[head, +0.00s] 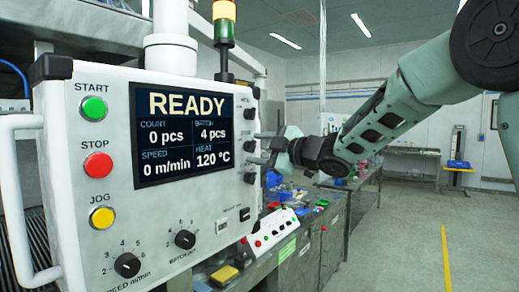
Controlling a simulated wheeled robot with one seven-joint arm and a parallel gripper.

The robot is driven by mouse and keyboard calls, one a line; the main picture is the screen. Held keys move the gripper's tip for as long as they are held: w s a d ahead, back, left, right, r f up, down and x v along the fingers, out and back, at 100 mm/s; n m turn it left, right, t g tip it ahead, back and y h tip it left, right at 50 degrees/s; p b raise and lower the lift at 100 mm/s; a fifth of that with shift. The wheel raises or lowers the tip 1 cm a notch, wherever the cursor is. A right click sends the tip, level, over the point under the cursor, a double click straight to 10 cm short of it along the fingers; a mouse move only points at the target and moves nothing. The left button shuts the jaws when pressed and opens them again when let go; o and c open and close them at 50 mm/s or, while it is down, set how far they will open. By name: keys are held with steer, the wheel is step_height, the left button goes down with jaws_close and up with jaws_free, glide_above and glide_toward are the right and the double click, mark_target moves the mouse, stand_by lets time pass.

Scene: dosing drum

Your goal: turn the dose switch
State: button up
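A white control panel (140,215) fills the left side of the head view. A column of small black knobs runs down its right edge, with an upper knob (248,113), a middle knob (249,146) and a lower knob (249,178). Their labels are too small to read, and I cannot tell which control is the dose switch. My gripper (261,148) points left at this column from the right. Its two dark fingers are spread apart, with nothing seen between them. I cannot tell whether the fingertips touch a knob.
The panel screen (193,132) reads READY. Green (93,109), red (97,165) and yellow (102,217) buttons sit left of it, speed (127,265) and batch (185,239) dials below. A white handle (15,215) sticks out at left.

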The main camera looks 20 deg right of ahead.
steer(key=b+v, duration=0.6)
steer(key=v, duration=1.1)
steer(key=shift+s+d, duration=0.15)
steer(key=s+a+f+m+g+h+b, duration=0.1)
steer(key=a+f+m+g+h, duration=0.2)
steer(key=f, duration=0.4)
steer(key=s+a+f+m+h, duration=0.1)
steer(key=a+f+m+h, duration=0.15)
steer(key=a+f, duration=0.4)
steer(key=s+a+f+m+g+h+b, duration=0.1)
steer(key=s+a+f+m+g+h, duration=0.2)
steer(key=f, duration=0.5)
steer(key=s+a+f+m+g, duration=0.1)
steer(key=s+a+f+g, duration=0.1)
steer(key=s+f+g, duration=0.2)
steer(key=s+a+f+m+g+h, duration=0.1)
steer(key=s+f+g, duration=0.3)
steer(key=s+f, duration=0.6)
steer(key=s+a, duration=0.1)
steer(key=s, duration=0.8)
steer(key=shift+s+a+m+g, duration=0.15)
steer(key=shift+a+m+g, duration=0.15)
steer(key=shift+a+m, duration=0.05)
